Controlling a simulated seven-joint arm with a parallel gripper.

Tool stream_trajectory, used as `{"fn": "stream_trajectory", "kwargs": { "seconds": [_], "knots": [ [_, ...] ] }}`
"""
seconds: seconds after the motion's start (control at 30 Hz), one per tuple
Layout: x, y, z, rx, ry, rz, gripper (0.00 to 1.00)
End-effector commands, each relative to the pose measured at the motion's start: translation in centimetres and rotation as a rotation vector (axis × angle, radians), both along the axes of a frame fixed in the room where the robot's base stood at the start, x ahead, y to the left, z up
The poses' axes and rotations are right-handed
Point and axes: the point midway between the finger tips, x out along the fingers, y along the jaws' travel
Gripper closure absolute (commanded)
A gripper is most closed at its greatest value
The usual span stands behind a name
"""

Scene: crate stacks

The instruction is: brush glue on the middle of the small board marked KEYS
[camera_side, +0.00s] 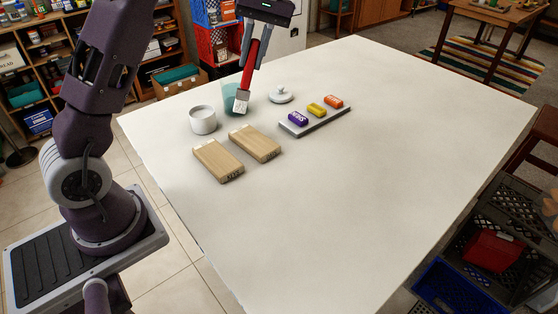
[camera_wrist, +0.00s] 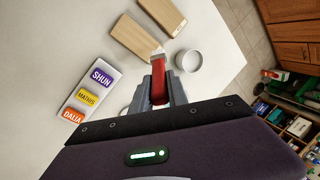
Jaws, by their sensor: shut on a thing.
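My gripper (camera_side: 252,58) is shut on a red-handled brush (camera_side: 249,72), held bristles down; the brush also shows in the wrist view (camera_wrist: 158,82). Its pale bristle end overlaps the right side of a teal cup (camera_side: 229,95) in the side view; whether they touch I cannot tell. Two small wooden boards lie flat on the table: a left board (camera_side: 213,158), whose dark end lettering looks like KEYS, and a right board (camera_side: 253,141), whose lettering is too small to read. An open white pot (camera_side: 203,122) stands behind the left board; its contents are hidden.
A white knobbed lid (camera_side: 281,96) lies right of the cup. A grey tray (camera_side: 321,122) holds purple, yellow and orange name blocks, which read SHUN, MATHIS and DALIA in the wrist view. The front and right of the white table (camera_side: 340,210) are clear.

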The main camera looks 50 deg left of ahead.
Motion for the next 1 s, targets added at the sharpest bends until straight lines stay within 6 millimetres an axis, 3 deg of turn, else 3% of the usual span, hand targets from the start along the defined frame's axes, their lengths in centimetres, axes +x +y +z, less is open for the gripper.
{"fn": "stream_trajectory", "kwargs": {
  "seconds": [0.03, 0.2, 0.3, 0.43, 0.57, 0.8, 1.0],
  "knots": [
    [0.6, -3.0, -0.7, -0.001, 0.003, -0.115, 1.0],
    [1.4, -11.7, -2.9, 0.001, 0.005, -0.472, 1.0],
    [1.2, -15.1, -3.7, 0.001, 0.005, -0.611, 1.0],
    [0.9, -16.9, -4.0, 0.003, 0.005, -0.696, 1.0],
    [0.0, -14.7, -2.0, 0.007, 0.004, -0.696, 1.0],
    [-4.7, -6.8, 4.3, -0.014, 0.014, -0.651, 1.0],
    [-8.0, -3.5, 6.7, -0.045, 0.019, -0.63, 1.0]
  ]
}}
